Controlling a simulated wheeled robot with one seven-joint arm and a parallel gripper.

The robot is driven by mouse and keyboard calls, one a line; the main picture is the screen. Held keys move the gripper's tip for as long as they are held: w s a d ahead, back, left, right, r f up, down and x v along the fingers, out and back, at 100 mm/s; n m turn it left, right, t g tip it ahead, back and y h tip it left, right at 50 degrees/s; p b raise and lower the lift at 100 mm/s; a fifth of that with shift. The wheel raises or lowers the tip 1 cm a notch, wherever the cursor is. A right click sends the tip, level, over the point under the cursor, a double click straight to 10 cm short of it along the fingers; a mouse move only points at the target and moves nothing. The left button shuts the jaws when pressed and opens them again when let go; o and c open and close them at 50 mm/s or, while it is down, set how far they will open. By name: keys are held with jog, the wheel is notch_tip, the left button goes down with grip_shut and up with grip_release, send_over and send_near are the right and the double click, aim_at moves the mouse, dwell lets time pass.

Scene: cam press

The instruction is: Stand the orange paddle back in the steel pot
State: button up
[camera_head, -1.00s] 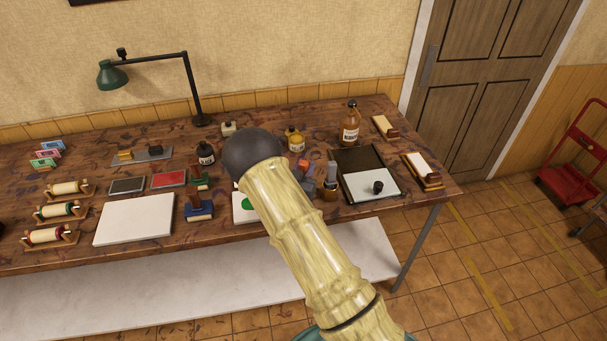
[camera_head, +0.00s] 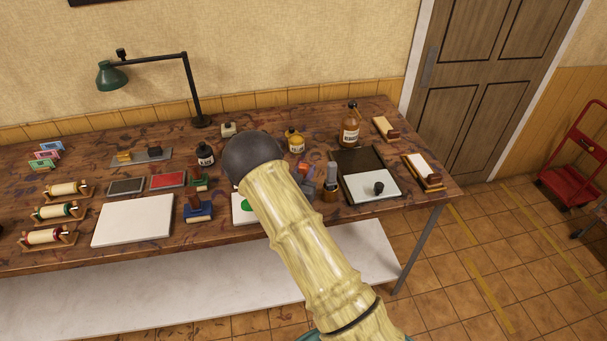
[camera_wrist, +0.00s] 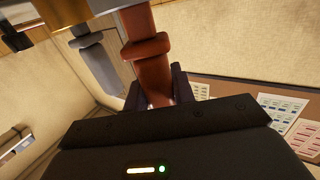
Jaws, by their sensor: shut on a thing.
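My gripper (camera_wrist: 152,96) is shut on the orange paddle (camera_wrist: 149,60), which shows red-brown in the wrist view and runs up from between the dark fingers. A grey paddle (camera_wrist: 98,62) with a similar collar is just left of it there. In the head view my pale arm hides most of the gripper, and a small patch of orange (camera_head: 301,168) shows just right of the arm. A grey paddle (camera_head: 332,173) stands in a small brown-looking pot (camera_head: 331,194) close by. I cannot make out a clearly steel pot; the arm hides part of that area.
Stamps, ink pads and rollers lie to the left.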

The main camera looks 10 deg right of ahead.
jog(key=o, duration=1.1)
jog(key=shift+c, duration=0.2)
jog(key=b+v, duration=0.4)
jog(key=v, duration=1.3)
jog(key=shift+s+b, duration=0.15)
jog(key=shift+b, duration=0.25)
